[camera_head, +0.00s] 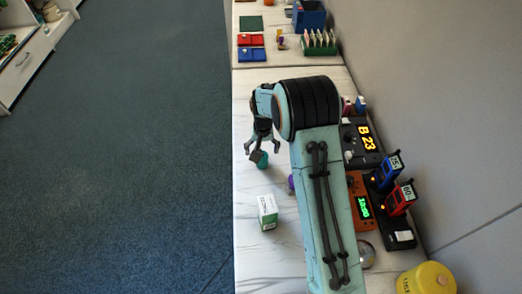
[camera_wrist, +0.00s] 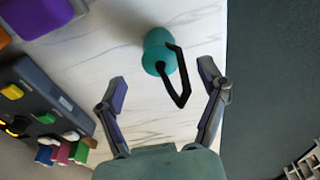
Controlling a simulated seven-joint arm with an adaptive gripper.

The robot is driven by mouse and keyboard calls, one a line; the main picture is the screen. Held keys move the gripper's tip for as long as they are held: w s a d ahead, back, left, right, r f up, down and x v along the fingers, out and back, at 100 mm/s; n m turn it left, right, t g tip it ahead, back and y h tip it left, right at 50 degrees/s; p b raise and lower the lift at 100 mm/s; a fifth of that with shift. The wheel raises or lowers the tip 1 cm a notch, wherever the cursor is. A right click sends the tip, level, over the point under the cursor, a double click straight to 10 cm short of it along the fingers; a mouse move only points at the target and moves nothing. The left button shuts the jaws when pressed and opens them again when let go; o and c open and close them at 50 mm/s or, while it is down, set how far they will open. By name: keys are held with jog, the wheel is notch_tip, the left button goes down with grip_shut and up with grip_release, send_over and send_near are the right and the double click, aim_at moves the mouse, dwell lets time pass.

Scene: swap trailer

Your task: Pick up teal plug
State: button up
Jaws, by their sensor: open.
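The teal plug (camera_wrist: 158,50) is a short teal cylinder with a black angular loop (camera_wrist: 181,85) on it. It stands on the white marbled table. In the wrist view it lies ahead of my gripper (camera_wrist: 163,90), whose two fingers are spread apart with nothing between the pads except the near end of the loop, seen ahead of them. In the head view the plug (camera_head: 261,159) shows just below my gripper (camera_head: 261,151), near the table's left edge. Whether a finger touches it cannot be told.
A small green-and-white box (camera_head: 267,212) stands nearer on the table. Devices with displays, including a black one (camera_head: 361,140) and an orange one (camera_head: 361,197), line the right side. A yellow container (camera_head: 427,279) is at the near right. The table drops to blue floor (camera_head: 150,150) at left.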

aim_at(262, 160)
jog(key=f, duration=0.6)
jog(key=shift+w, duration=0.4)
jog(key=c, duration=1.2)
